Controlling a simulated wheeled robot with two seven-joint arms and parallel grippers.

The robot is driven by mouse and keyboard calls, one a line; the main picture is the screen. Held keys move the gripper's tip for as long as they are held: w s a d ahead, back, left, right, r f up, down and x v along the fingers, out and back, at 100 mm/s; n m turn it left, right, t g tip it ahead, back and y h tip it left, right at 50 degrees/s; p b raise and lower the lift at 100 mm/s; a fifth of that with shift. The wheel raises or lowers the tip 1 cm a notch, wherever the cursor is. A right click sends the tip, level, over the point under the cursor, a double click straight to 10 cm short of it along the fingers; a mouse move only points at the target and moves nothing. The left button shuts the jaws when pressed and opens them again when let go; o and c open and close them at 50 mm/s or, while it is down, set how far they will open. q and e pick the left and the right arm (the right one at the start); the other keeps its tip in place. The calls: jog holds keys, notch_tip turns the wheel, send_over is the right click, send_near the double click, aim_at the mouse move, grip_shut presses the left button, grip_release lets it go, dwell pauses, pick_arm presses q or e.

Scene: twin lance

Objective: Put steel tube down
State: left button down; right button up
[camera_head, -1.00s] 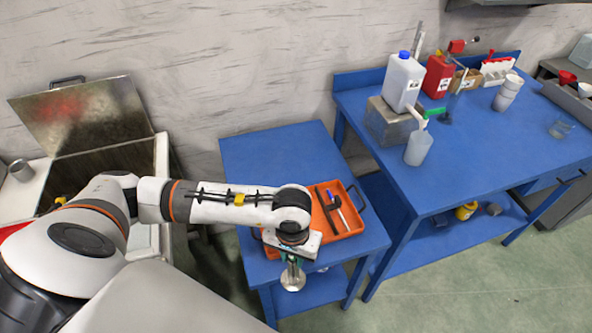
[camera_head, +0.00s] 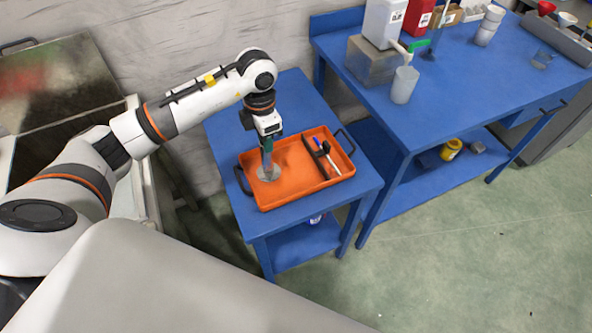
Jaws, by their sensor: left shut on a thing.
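My left gripper (camera_head: 267,143) points down over the left part of the orange tray (camera_head: 290,193). It is shut on the steel tube (camera_head: 268,173), whose wide, round, shiny lower end shows beneath the fingers. The tube looks upright, and its upper part is hidden by the gripper. Its lower end appears within the tray's rim; I cannot tell whether it touches the tray floor. My right gripper is not in view.
A dark tool (camera_head: 310,147) and a red-and-white pen-like item (camera_head: 330,163) lie in the tray's right part. The tray sits on a small blue table (camera_head: 236,127). A larger blue bench (camera_head: 440,115) with bottles and cups stands to the right.

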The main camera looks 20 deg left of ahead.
pick_arm(q)
jog(key=w+a+r+n+b, duration=0.2)
jog(key=w+a+r+n, duration=0.15)
jog(key=n, duration=1.05)
notch_tip(320, 180, down, 10)
jog(key=p, duration=0.1)
jog(key=shift+w+a+f+p, duration=0.2)
jog(key=shift+w+a+p, duration=0.1)
jog(key=shift+a, duration=0.1)
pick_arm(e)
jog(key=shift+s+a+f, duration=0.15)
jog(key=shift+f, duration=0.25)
pick_arm(q)
jog(key=shift+s, duration=0.1)
jog(key=shift+f, duration=0.15)
jog(key=c, duration=1.2)
grip_release()
jog(key=shift+o, duration=0.2)
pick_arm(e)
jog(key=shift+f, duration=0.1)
